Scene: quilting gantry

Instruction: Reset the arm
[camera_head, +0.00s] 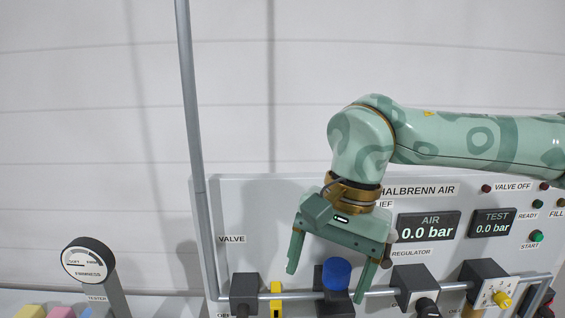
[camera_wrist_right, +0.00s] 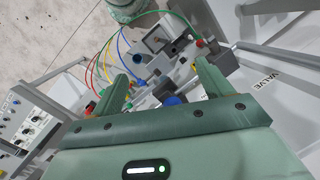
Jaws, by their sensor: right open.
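My right arm (camera_head: 480,142) comes in from the right in the head view, mottled light and dark green. My right gripper (camera_head: 326,284) hangs down from it in front of the panel, with its two fingers spread wide. The blue knob (camera_head: 337,273) shows between the fingers in the head view; I cannot tell whether they touch it. In the right wrist view the gripper (camera_wrist_right: 163,74) is also open, with nothing held between its fingers. The blue knob (camera_wrist_right: 172,100) lies beyond the gripper's palm there. My left gripper is not in view.
A white panel (camera_head: 260,205) carries an AIR display (camera_head: 428,227) and a TEST display (camera_head: 492,223), both reading 0.0 bar. A grey pipe (camera_head: 189,90) rises at left. A yellow valve handle (camera_head: 276,300) and a firmness gauge (camera_head: 88,261) stand lower left. Coloured hoses (camera_wrist_right: 110,55) show in the wrist view.

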